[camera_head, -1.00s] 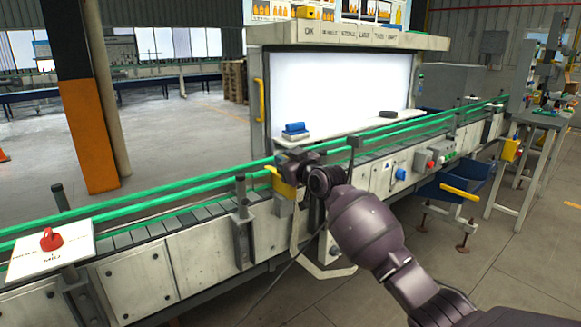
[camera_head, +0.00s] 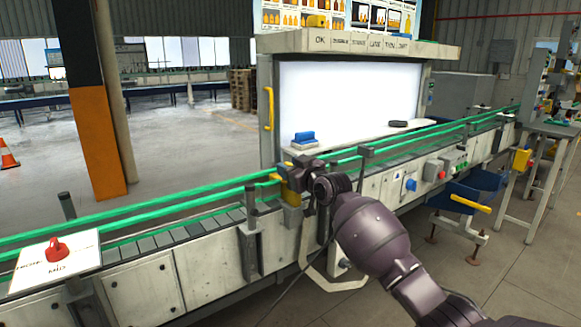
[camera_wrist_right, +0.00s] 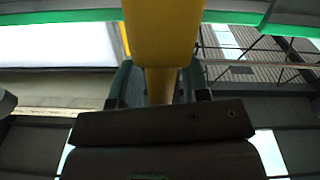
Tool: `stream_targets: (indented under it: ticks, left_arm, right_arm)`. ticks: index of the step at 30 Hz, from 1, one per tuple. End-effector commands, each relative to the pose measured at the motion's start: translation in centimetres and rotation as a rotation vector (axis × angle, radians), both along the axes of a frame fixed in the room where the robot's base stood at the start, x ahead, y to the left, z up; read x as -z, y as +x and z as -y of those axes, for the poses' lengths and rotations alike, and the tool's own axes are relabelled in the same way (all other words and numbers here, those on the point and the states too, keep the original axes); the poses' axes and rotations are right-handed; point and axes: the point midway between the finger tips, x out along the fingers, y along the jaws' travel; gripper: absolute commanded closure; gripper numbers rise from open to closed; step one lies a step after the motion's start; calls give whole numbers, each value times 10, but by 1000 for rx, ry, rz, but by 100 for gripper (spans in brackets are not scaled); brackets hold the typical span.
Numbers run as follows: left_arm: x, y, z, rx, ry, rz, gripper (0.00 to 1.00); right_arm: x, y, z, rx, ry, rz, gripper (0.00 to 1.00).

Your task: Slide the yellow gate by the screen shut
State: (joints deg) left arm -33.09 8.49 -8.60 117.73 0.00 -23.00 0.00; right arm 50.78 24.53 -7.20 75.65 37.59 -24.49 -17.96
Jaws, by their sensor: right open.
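The yellow gate (camera_head: 291,196) sits at the conveyor's near side, just in front of the screen's left end. My right gripper (camera_head: 291,176) is right at its top in the head view and covers part of it. In the right wrist view, the yellow gate (camera_wrist_right: 163,38) comes down from the top, with a narrower yellow stem below. The stem lies between the two fingers of my right gripper (camera_wrist_right: 161,86), which are open on either side of it. Whether they touch it I cannot tell. The bright white screen (camera_head: 345,105) stands behind the conveyor. My left gripper is not in view.
Green guide rails (camera_head: 150,205) run along the conveyor on both sides of the gate. A blue block (camera_head: 304,138) and a dark object (camera_head: 398,124) lie on the ledge below the screen. A red knob (camera_head: 57,249) is on a white plate at the left.

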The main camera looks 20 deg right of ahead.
Motion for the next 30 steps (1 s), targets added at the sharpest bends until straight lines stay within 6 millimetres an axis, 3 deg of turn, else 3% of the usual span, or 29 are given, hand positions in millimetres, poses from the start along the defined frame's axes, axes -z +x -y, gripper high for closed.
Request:
stream_targets:
  ticks: [18, 30]
  left_arm:
    - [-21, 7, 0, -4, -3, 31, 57]
    - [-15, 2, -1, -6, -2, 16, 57]
  right_arm:
    - [-3, -83, 31, 3, -2, 3, 58]
    - [-1, -99, 36, 2, -1, 2, 58]
